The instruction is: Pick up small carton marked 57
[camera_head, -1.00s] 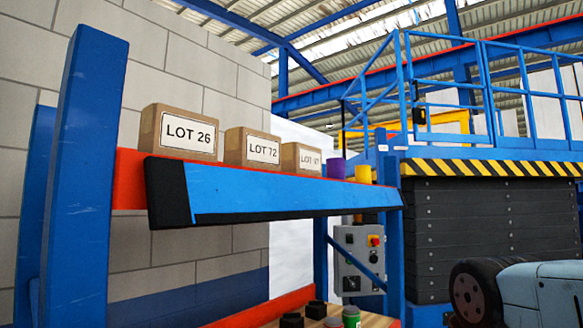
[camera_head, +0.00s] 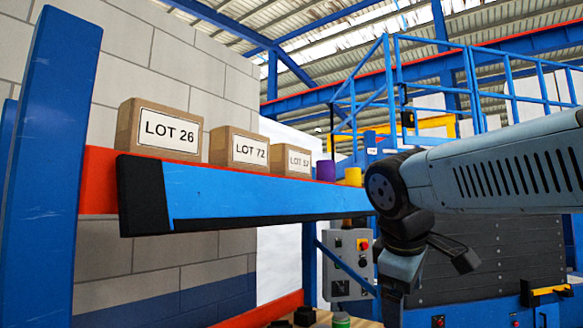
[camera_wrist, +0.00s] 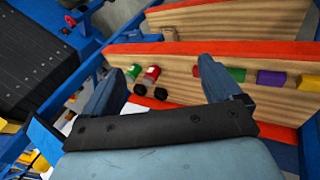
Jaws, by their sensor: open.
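The small carton (camera_head: 291,160) reads LOT 57, as far as its small label can be made out. My gripper (camera_head: 430,280) is right of the shelf's far end and below the carton's level in the head view. It is apart from the carton. In the wrist view my gripper (camera_wrist: 165,78) has its fingers spread with nothing between them. I cannot make out the carton in that view.
The LOT 72 carton (camera_head: 238,149) and LOT 26 carton (camera_head: 160,134) stand left of it. A blue upright (camera_head: 45,165) bounds the left. A grey control box (camera_head: 347,264) hangs behind.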

